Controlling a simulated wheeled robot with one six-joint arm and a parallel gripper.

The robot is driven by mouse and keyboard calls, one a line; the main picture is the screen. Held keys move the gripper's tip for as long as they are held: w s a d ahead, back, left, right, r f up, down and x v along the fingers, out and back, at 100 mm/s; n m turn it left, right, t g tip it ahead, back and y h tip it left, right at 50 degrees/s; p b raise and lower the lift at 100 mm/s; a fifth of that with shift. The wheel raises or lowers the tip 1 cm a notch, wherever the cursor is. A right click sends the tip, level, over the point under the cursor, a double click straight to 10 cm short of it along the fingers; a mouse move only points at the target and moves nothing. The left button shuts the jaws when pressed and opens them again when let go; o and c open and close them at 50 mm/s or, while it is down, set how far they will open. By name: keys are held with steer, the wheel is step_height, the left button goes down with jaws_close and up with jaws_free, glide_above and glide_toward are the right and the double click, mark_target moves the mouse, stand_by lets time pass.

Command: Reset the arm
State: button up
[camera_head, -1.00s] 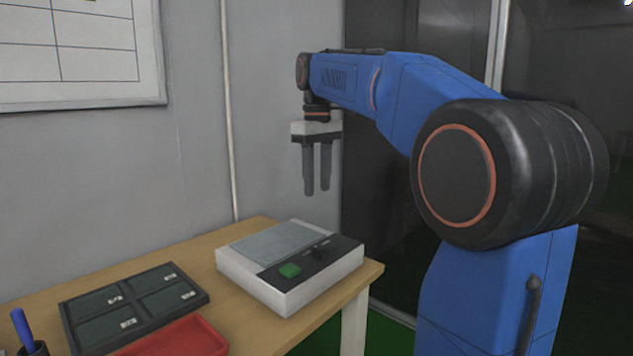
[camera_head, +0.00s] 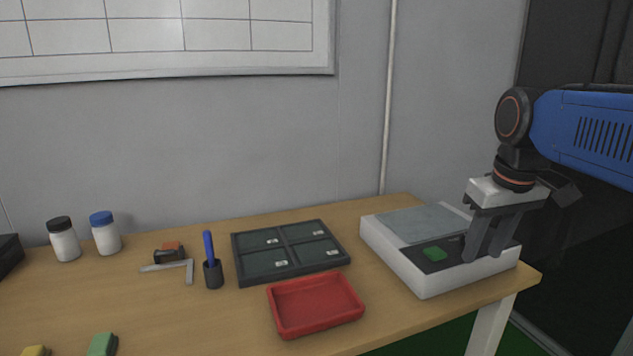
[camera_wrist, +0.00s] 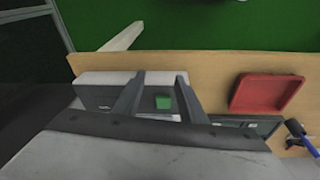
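My gripper (camera_head: 482,255) hangs from my blue arm at the right of the head view, fingers pointing down. Its two fingers are apart with nothing between them. The fingertips overlap the dark panel of a white device (camera_head: 440,280) with a grey top plate and a green button (camera_head: 434,254); I cannot tell how far above it they are. In the wrist view, the separated fingers of my gripper (camera_wrist: 157,90) show over the device (camera_wrist: 100,77), with the green button (camera_wrist: 163,102) seen between them.
Two bottles (camera_head: 105,235) (camera_head: 65,242) stand farther left. A wall is behind.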

steer(key=s+a+f+m+t, duration=0.2)
steer(key=s+f, duration=1)
steer(key=f, duration=0.4)
steer(key=shift+s+a+f, duration=0.2)
steer(key=shift+s+a, duration=0.1)
steer(key=shift+s, duration=0.05)
steer(key=shift+c, duration=0.9)
steer(key=shift+a, duration=0.1)
